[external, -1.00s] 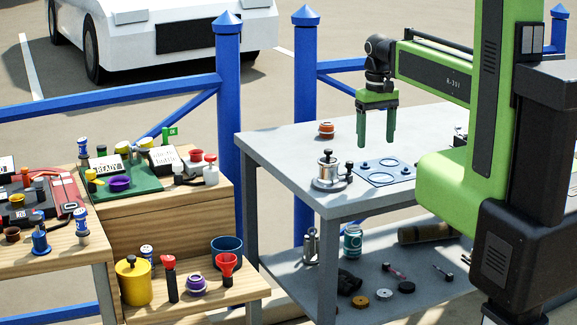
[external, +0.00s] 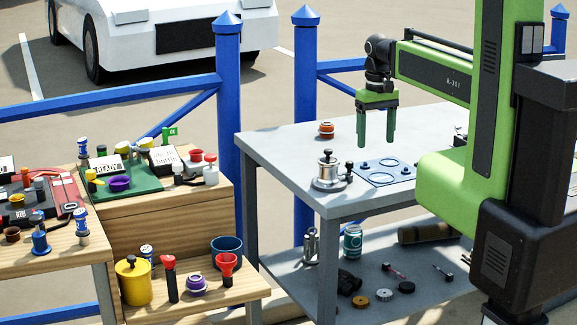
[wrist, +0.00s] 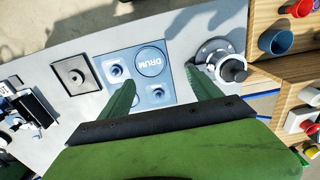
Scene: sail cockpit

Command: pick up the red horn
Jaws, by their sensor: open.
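A red flared, horn-shaped piece (external: 227,264) stands on a dark base on the low wooden step, in front of a blue bowl (external: 227,246). A red round piece (wrist: 299,8) beside the blue bowl (wrist: 278,42) at the wrist view's top right looks like the same thing. A black upright piece with a red top (external: 169,266) stands left of it; I cannot tell for certain which is the horn. My gripper (external: 376,146) is open and empty above the grey table, well to the right of these. Its green fingers (wrist: 165,95) point down over a blue panel.
The grey table (external: 275,150) holds a metal pot (external: 327,170), a blue panel (external: 385,170) and an orange piece (external: 326,130). A yellow can (external: 133,283) and purple ring (external: 196,284) crowd the low step. Blue fence posts (external: 228,100) stand behind.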

